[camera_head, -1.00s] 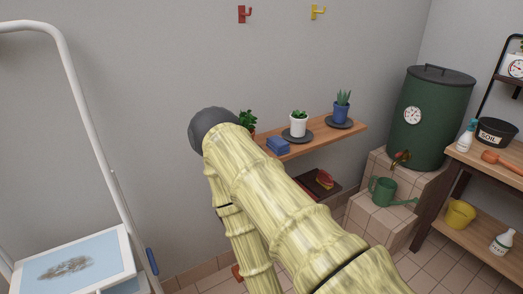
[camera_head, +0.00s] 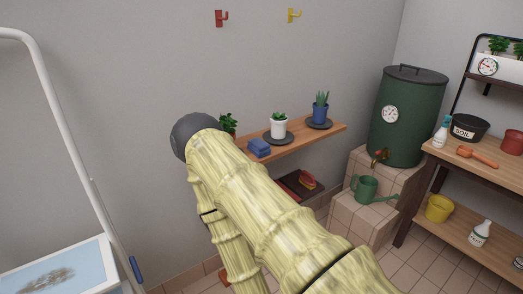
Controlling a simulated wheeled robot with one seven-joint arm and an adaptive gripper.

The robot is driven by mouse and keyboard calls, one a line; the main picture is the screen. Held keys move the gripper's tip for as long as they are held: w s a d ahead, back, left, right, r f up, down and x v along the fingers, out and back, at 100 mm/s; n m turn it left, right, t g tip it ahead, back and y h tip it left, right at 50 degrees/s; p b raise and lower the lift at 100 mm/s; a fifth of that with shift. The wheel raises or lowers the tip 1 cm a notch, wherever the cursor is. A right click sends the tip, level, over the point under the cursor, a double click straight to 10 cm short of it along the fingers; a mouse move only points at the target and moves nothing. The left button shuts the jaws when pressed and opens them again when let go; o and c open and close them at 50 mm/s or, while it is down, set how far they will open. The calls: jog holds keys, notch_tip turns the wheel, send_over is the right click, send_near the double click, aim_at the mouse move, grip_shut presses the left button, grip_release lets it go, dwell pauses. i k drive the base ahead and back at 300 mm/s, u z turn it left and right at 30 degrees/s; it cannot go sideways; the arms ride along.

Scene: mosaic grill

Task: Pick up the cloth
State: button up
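A folded blue cloth (camera_head: 259,147) lies on the wooden wall shelf (camera_head: 303,138), left of a white pot with a small plant. My arm, with a yellow bamboo-like surface, crosses the middle of the view and ends at a dark round joint near the shelf's left end. My gripper does not show in this view. The cloth is in plain sight, to the right of the arm's joint, with nothing seen touching it.
Potted plants stand on dark saucers along the shelf (camera_head: 279,125). A green barrel (camera_head: 405,120) and watering can (camera_head: 366,188) stand to the right, beside a wooden bench (camera_head: 470,168). A white-framed stand (camera_head: 75,110) is at left.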

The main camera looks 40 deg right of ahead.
aim_at(258, 147)
jog(key=z, duration=0.55)
jog(key=k, duration=1.2)
jog(key=z, duration=1.25)
jog(key=i, duration=1.4)
jog(key=u, duration=0.85)
jog(key=i, duration=0.75)
jog(key=u, duration=0.85)
